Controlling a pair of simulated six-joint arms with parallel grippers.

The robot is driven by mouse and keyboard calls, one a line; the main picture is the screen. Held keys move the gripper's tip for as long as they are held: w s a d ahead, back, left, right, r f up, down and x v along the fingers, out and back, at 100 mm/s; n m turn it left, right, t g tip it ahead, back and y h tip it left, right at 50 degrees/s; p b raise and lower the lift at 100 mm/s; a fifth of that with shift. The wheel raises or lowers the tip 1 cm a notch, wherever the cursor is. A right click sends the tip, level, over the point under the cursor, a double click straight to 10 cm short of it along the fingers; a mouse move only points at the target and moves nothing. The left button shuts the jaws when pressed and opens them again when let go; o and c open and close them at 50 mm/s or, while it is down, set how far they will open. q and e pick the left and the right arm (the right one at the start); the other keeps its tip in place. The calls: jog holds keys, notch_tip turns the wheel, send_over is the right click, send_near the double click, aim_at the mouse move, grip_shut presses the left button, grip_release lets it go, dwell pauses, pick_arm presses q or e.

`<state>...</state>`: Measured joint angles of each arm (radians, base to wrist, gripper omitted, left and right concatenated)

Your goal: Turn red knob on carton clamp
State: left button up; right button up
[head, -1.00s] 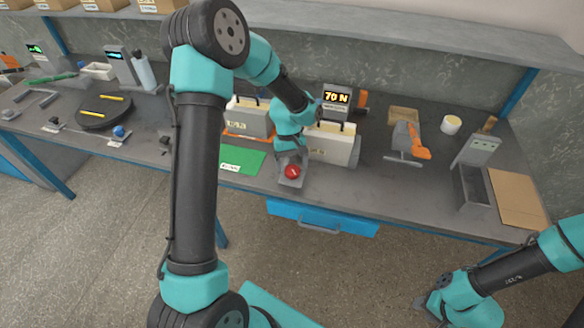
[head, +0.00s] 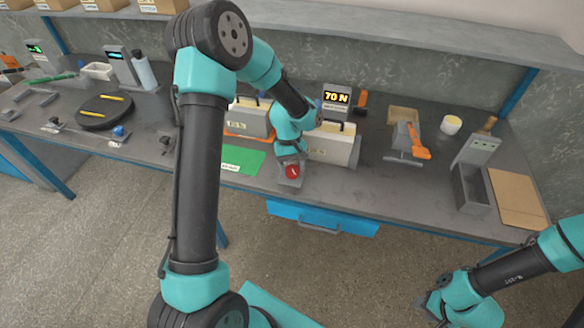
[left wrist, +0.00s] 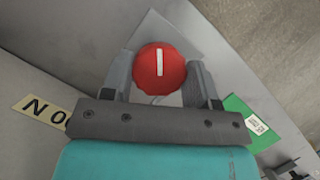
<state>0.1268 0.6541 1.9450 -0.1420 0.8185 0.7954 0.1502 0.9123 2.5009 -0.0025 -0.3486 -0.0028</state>
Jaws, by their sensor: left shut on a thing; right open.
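The red knob (head: 292,172) sits at the front of the carton clamp, near the table's front edge. In the left wrist view the knob (left wrist: 159,69) is round, with a white line on its face that points nearly straight up in the picture. My left gripper (left wrist: 160,80) is shut on the knob, with one finger on each side of it. The clamp's display (head: 336,97) reads 70 N and stands behind a pale carton (head: 331,143). My right gripper (head: 428,303) is open and empty, low at the right, away from the table.
A green mat (head: 243,159) lies left of the knob, with another pale carton (head: 249,119) behind it. An orange-handled tool (head: 411,143) stands to the right. A grey bin (head: 471,187) and a brown board (head: 518,199) are at the far right.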

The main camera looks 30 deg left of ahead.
pick_arm(q)
jog(key=shift+m, duration=0.4)
jog(key=m+y, duration=0.1)
jog(key=m, duration=0.1)
jog(key=m+g+y, duration=0.1)
jog(key=m, duration=0.2)
jog(key=shift+d, duration=0.1)
jog(key=m+y, duration=0.2)
jog(key=m, duration=0.3)
dwell(0.4)
jog(key=o, duration=0.9)
jog(key=shift+w+r, duration=0.1)
jog(key=shift+r, duration=0.05)
jog(key=v, duration=1.7)
jog(key=shift+d+r, duration=0.1)
